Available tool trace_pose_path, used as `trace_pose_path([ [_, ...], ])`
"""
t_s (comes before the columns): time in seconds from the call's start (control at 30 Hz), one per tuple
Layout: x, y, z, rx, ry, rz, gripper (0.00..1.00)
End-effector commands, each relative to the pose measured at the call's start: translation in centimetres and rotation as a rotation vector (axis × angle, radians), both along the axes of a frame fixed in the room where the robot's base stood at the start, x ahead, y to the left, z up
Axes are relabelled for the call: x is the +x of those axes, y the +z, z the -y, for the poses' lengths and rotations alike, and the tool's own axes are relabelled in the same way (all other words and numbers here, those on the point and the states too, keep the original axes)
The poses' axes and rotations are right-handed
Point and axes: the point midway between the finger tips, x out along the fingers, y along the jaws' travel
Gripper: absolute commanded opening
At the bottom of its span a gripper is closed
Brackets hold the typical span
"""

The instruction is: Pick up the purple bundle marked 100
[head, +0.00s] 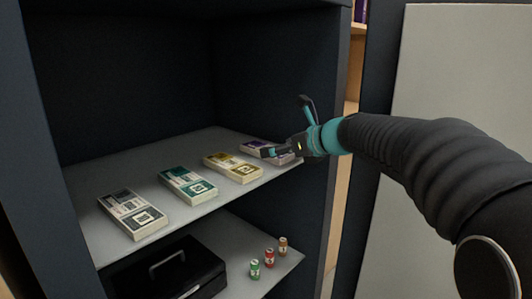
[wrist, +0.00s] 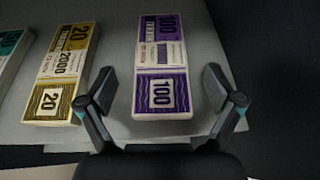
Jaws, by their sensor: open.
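The purple bundle (wrist: 162,68) marked 100 lies flat near the right end of the grey shelf (wrist: 100,140) in the wrist view. My gripper (wrist: 160,84) is open, with one finger on each side of the bundle's near end. Gaps show between the fingers and the bundle. In the head view, the purple bundle (head: 252,147) is partly hidden behind my gripper (head: 287,127), which is at the shelf's right end. I cannot tell the exact height of the fingers over the shelf.
A yellow bundle (wrist: 62,75) marked 20 lies just left of the purple one, close to my left finger. A teal bundle (head: 188,184) and a grey bundle (head: 132,213) lie farther left. The cabinet's side wall (head: 280,65) stands right. Below are a black box (head: 165,270) and three small rolls (head: 269,258).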

Motion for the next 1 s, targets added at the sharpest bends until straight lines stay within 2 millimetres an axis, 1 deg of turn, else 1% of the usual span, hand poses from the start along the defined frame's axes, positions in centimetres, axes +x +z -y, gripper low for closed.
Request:
trace_pose_path([
  [0.03, 0.6, -0.5, -0.6, 0.0, 0.003, -0.003, 0.92],
  [0.2, 1.8, -1.2, -2.0, 0.001, 0.003, -0.001, 0.92],
  [0.43, 1.9, -1.2, -2.1, 0.0, 0.0, 0.0, 0.92],
  [0.47, 1.9, -1.2, -2.1, 0.0, 0.0, 0.0, 0.87],
  [0.5, 1.9, -1.2, -2.1, 0.0, 0.0, 0.0, 0.77],
  [0.57, 1.9, -1.2, -2.1, 0.0, 0.0, 0.0, 0.62],
  [0.6, 1.9, -1.2, -2.1, 0.0, 0.0, 0.0, 0.52],
  [0.67, 1.9, -1.3, -2.1, 0.0, 0.0, 0.0, 0.37],
  [0.7, 1.9, -1.3, -2.1, 0.0, 0.001, 0.0, 0.27],
  [0.73, 1.9, -1.3, -2.1, 0.0, 0.001, 0.0, 0.25],
  [1.0, 1.9, -1.1, -2.1, 0.0, 0.001, 0.0, 0.25],
])
